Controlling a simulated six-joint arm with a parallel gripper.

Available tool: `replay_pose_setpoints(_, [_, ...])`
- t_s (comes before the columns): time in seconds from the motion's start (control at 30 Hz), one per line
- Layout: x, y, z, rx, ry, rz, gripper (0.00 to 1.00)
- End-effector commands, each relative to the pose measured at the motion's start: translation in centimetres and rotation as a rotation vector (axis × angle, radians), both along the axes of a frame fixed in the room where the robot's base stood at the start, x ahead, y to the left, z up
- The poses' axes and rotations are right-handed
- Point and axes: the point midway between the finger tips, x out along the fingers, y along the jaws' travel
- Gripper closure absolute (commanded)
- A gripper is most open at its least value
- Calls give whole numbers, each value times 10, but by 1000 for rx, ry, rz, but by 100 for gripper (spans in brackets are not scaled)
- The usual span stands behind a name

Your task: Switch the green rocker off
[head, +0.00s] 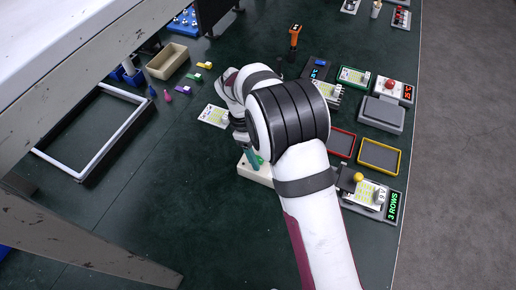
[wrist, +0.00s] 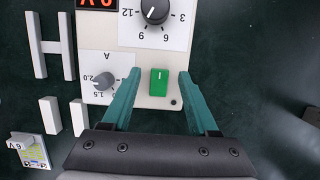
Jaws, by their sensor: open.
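The green rocker (wrist: 158,82) sits on a cream panel (wrist: 90,31) in the wrist view, with a short white mark near its upper end. I cannot tell from this which way it is tipped. My gripper (wrist: 159,72) is open, with one teal finger on each side of the rocker and a gap to both. Whether the fingertips touch the panel is unclear. In the head view my gripper (head: 251,157) is over the cream panel (head: 255,175), and the rocker is hidden there.
A black dial (wrist: 155,10) and a smaller grey knob (wrist: 104,81) share the panel, with a red display (wrist: 97,3) at the edge. White blocks (wrist: 51,115) lie left. In the head view, trays and devices (head: 380,155) crowd the right; a white frame (head: 90,130) lies left.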

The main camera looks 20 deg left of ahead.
Motion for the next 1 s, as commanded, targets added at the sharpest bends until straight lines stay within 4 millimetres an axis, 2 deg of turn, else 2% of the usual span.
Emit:
replay_pose_setpoints(0.07, [1, 4, 12, 3, -4, 1, 40])
replay_pose_setpoints(0.3, [1, 21, 76, 4, -5, 1, 40])
replay_pose_setpoints(0.47, [1, 29, 105, 3, -4, 2, 40])
replay_pose_setpoints(0.6, [0, 31, 114, 1, -2, 1, 40])
replay_pose_setpoints(1.0, [0, 28, 115, 3, -2, -11, 40])
